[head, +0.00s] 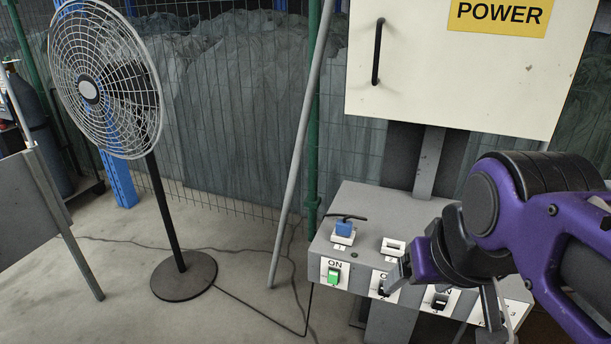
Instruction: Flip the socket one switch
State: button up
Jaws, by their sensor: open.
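A grey socket box (375,215) stands below the power cabinet, with a row of switches on its front face. The leftmost switch (333,275) is green under an "ON" label. A blue plug (344,229) sits in the socket above it. The second switch (383,288) is dark and partly hidden by a finger. A third dark switch (440,300) shows between the fingers. My gripper (443,301) is open and empty in front of the box, right of the green switch. Contact with the box cannot be told.
A cream cabinet (450,75) with a black handle and yellow "POWER" sign hangs above the box. A standing fan (105,80) is at left, its cable (262,312) on the floor. A wire fence (230,110) runs behind. Floor between fan and box is mostly clear.

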aim_at(334, 274)
jog(key=i+u, duration=0.15)
jog(key=u, duration=0.15)
jog(key=i+l, duration=0.1)
jog(key=i, duration=0.3)
jog(key=k+u, duration=0.2)
jog(key=u, duration=0.2)
